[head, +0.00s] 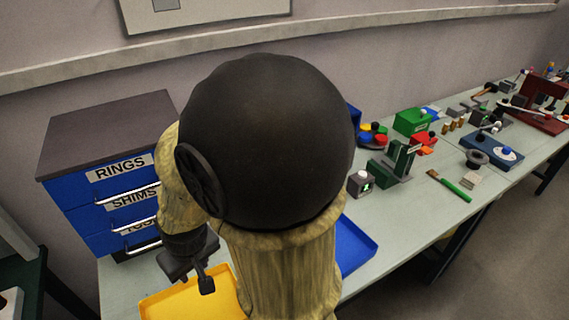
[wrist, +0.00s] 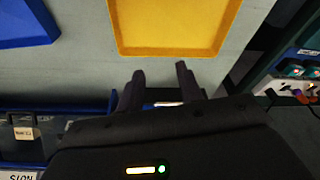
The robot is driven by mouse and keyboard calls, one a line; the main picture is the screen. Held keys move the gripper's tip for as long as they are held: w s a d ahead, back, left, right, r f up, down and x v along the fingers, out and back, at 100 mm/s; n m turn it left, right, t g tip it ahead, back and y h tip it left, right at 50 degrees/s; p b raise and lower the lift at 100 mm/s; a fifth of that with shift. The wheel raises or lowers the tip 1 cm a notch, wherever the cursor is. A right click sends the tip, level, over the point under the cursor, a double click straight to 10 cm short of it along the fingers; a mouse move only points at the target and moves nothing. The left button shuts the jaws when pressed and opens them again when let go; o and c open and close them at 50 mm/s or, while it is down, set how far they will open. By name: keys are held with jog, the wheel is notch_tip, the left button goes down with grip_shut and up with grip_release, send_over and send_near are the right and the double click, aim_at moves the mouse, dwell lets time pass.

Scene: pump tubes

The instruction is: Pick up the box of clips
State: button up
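I cannot pick out a box clearly marked as clips. In the wrist view a small tan box (wrist: 24,133) with a label too small to read sits in a dark, blue-edged compartment at the lower left. My gripper (wrist: 162,75) shows there with its two dark fingers apart, pointing toward the yellow tray, with nothing visibly held. In the head view my gripper (head: 193,277) hangs in front of the blue drawer cabinet (head: 82,230), by the yellow tray. My own arm hides much of the middle of the bench.
A yellow tray (head: 162,304) and a blue tray (head: 358,250) lie on the bench, both also in the wrist view. The cabinet's labels include RINGS and SHIMS. Several tools and coloured parts, including a green-handled brush (head: 450,186), crowd the bench to the right.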

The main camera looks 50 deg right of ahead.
jog(key=shift+w+a, duration=0.1)
jog(key=shift+o, duration=0.6)
jog(key=shift+a, duration=0.1)
jog(key=o, duration=0.4)
jog(key=shift+s, duration=0.25)
jog(key=shift+c, duration=0.2)
jog(key=shift+o, duration=1.4)
jog(key=w+d+m+t+h+p, duration=0.1)
jog(key=w+d, duration=0.4)
jog(key=d, duration=0.6)
jog(key=shift+r+t+h+p, duration=0.35)
jog(key=shift+t+p, duration=0.35)
jog(key=shift+p, duration=0.3)
jog(key=d+r+m+t+h+p, duration=0.15)
jog(key=d+t+p, duration=0.3)
jog(key=d, duration=1.35)
jog(key=s+d+r+m+t+h+p, duration=0.1)
jog(key=s+d+t+p, duration=0.2)
jog(key=s+d, duration=0.3)
jog(key=shift+s+d+r, duration=0.15)
jog(key=shift+s+d, duration=0.05)
jog(key=shift+d, duration=0.35)
jog(key=shift+t, duration=0.25)
